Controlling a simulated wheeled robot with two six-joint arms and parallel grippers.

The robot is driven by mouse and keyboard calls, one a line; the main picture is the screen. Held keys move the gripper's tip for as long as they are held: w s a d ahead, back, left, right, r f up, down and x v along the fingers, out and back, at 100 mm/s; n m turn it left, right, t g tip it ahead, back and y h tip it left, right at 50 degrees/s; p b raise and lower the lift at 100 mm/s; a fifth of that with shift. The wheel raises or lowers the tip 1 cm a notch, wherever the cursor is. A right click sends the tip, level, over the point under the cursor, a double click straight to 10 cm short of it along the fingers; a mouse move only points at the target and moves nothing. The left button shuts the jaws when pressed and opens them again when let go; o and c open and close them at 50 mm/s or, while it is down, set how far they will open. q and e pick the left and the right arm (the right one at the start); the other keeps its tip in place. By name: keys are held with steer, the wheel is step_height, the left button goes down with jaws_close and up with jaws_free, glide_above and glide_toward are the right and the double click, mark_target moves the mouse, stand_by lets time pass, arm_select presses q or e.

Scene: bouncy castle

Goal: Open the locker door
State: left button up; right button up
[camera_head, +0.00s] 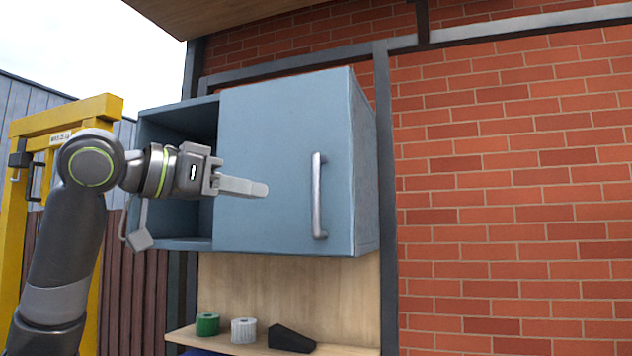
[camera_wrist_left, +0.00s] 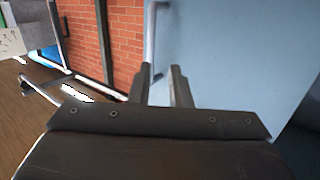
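The locker is a blue-grey wall cabinet (camera_head: 365,170) with an open compartment (camera_head: 178,185) on its left. Its flat door (camera_head: 265,120) covers the right part and looks shut. A grey vertical bar handle (camera_head: 318,195) sits near the door's right edge; the handle also shows in the left wrist view (camera_wrist_left: 151,40), beyond the fingertips. My left gripper (camera_head: 262,190) is in front of the door, left of the handle and apart from it. In the left wrist view the two fingers (camera_wrist_left: 159,72) stand apart with nothing between them. My right gripper is not in view.
Below the locker, a wooden shelf (camera_head: 345,347) holds a green roll (camera_head: 207,324), a white roll (camera_head: 243,330) and a black wedge (camera_head: 291,339). A brick wall (camera_head: 510,180) is at the right. A yellow frame (camera_head: 62,118) stands at the left. The space right of the handle looks free.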

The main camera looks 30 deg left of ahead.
arm_select(q)
steer(key=h, duration=0.1)
glide_toward(313, 169)
steer(key=shift+t, duration=0.4)
steer(key=p+x, duration=0.7)
steer(key=x, duration=0.3)
steer(key=shift+s+f, duration=0.1)
steer(key=shift+f, duration=0.1)
steer(key=shift+w+d+f+p, duration=0.15)
steer(key=shift+w+p, duration=0.25)
steer(key=shift+w, duration=0.05)
jaws_close()
